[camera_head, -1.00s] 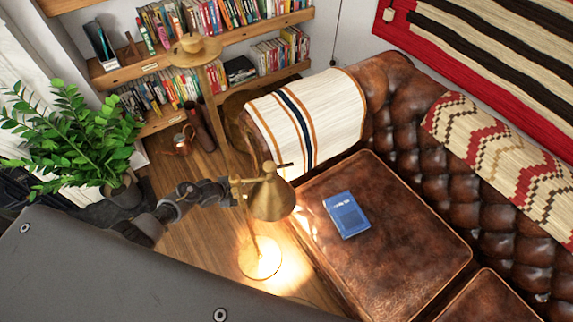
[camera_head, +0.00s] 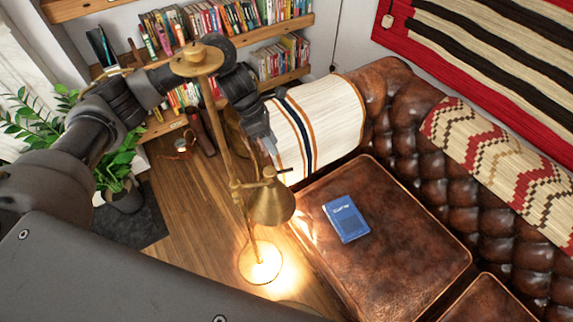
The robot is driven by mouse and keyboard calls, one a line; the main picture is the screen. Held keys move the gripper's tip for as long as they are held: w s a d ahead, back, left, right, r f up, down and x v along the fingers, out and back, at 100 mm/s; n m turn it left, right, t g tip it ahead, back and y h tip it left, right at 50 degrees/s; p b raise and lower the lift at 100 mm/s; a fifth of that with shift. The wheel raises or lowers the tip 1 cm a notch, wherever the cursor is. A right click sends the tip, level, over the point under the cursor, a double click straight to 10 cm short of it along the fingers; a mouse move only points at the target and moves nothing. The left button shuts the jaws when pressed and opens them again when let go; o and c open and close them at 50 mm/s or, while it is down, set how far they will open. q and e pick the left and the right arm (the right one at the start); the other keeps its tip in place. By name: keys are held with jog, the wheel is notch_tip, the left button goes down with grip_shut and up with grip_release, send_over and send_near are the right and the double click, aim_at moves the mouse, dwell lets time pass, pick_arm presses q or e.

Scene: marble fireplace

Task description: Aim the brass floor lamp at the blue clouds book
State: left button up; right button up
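The brass floor lamp (camera_head: 232,130) stands upright on a round base. Its cone-shaped shade (camera_head: 272,204) points down, and light falls on the floor by the base. The blue clouds book (camera_head: 346,218) lies flat on the brown leather sofa seat, right of the shade and outside the bright pool. My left arm comes in from the left and passes the upper part of the pole. My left gripper (camera_head: 268,146) hangs above the shade with its tips downward, apart from the shade. I cannot tell whether its fingers are open. My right gripper is not in view.
Bookshelves (camera_head: 275,82) stand behind the lamp. A potted plant (camera_head: 120,190) is at the left, partly hidden by my arm. A striped throw (camera_head: 335,110) covers the sofa's arm. Wooden floor (camera_head: 190,225) is clear left of the lamp.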

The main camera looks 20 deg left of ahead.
pick_arm(q)
jog(key=p+x, duration=0.1)
jog(key=x, duration=0.9)
jog(key=shift+d+f, duration=0.1)
jog(key=shift+f, duration=0.05)
grip_shut()
